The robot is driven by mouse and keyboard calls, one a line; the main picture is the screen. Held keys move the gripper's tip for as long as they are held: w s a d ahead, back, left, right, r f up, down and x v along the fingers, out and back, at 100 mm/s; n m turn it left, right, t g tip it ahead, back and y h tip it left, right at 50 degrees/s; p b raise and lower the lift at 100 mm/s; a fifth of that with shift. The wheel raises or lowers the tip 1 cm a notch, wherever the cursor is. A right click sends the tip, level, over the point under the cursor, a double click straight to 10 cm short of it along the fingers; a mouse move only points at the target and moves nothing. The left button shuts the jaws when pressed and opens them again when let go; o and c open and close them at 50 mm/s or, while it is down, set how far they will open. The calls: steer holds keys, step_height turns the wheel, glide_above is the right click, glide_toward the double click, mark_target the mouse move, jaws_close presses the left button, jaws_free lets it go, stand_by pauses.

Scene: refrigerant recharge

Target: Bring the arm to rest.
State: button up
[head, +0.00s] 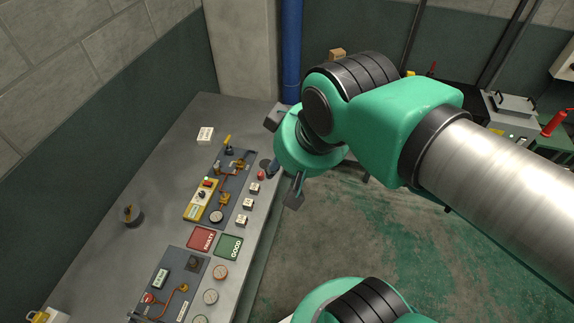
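My arm (490,180), teal with a bare metal tube, reaches in from the right. My gripper (281,158) is at its left end, over the right edge of the grey bench (110,180). Its two dark fingers are spread wide apart, one toward the back and one toward the front. I see nothing held between them. The teal wrist hides part of the gripper's inside. How high it is above the bench is hard to tell.
The bench carries a valve panel (231,190), a red FAULTY pad (201,238), a green GOOD pad (229,247) and a second panel (170,285). A blue pipe (291,50) stands behind the gripper. Open floor (340,235) lies right of the bench.

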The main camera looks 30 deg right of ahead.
steer(key=shift+s+f, duration=0.1)
steer(key=shift+s, duration=0.05)
steer(key=shift+f, duration=0.1)
step_height(320, 180, down, 17)
steer(key=b, duration=1.7)
steer(key=shift+f+b, duration=0.15)
steer(key=shift+b, duration=0.15)
